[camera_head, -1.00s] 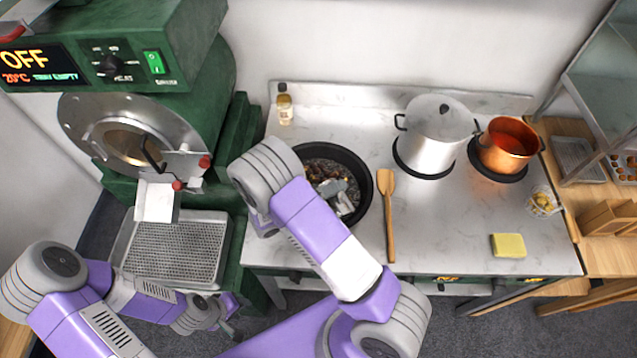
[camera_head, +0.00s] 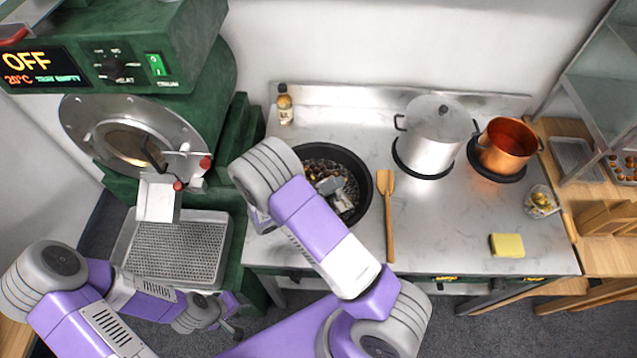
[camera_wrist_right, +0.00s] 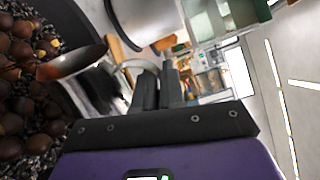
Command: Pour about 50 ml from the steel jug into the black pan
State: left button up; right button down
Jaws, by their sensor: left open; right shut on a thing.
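The black pan (camera_head: 361,168) sits on the stove's left side, with chestnuts and dark grit in it. The pan's contents also fill the left edge of the right wrist view. My right gripper (camera_head: 326,187) is over the pan, partly hidden by my arm. It is shut on the steel jug (camera_head: 343,204). In the right wrist view the jug (camera_wrist_right: 100,82) is tipped, its mouth toward the chestnuts; I cannot make out a stream. My left gripper (camera_head: 230,329) is open and empty, low in front of the perforated tray.
A wooden spatula (camera_head: 389,220) lies right of the pan. A lidded steel pot (camera_head: 436,140) and a copper pot (camera_head: 505,147) stand farther right. A bottle (camera_head: 285,107) stands behind the pan. A yellow sponge (camera_head: 507,245) lies front right. The green roaster (camera_head: 190,60) is left.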

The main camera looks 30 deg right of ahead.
aim_at(341, 205)
jog(key=s+m+b, duration=0.1)
jog(key=s+f+m, duration=0.1)
jog(key=s+f+m+b, duration=0.1)
jog(key=s+m, duration=0.1)
jog(key=shift+b, duration=0.3)
jog(key=shift+s+r+m, duration=0.15)
jog(key=shift+r+m, duration=0.15)
jog(key=shift+m, duration=0.1)
jog(key=shift+s+m, duration=0.55)
jog(key=shift+m, duration=0.25)
jog(key=shift+s+f+t, duration=0.1)
jog(key=shift+t, duration=0.2)
